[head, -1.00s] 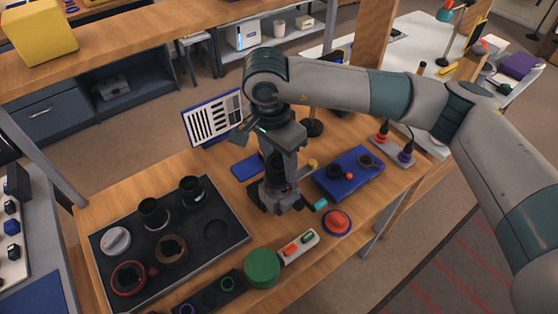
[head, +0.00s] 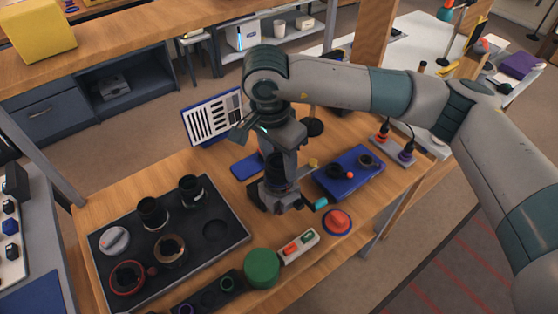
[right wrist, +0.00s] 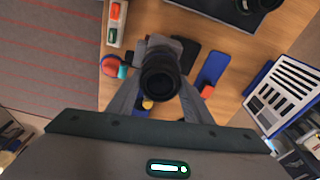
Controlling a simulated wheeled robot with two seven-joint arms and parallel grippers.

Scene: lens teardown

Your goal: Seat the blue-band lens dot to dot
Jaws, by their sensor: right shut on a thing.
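My right gripper (head: 277,172) is shut on a dark lens barrel. In the right wrist view the black round barrel (right wrist: 160,72) sits between the two fingers of the gripper (right wrist: 160,88), seen end-on. No blue band or dots can be made out on it. The barrel is over or in a grey clamp-like holder (head: 285,200) with a teal handle (head: 320,203); the holder also shows behind the barrel in the right wrist view (right wrist: 164,43). The gripper hides the join, so I cannot tell whether they touch. My left gripper is not in view.
A black tray (head: 225,255) with several lens parts lies at the left. A green round object (head: 262,268), a switch box (head: 299,246) and a red button (head: 338,221) stand in front. A blue mat (head: 365,182) lies right; a striped chart (head: 212,117) stands behind.

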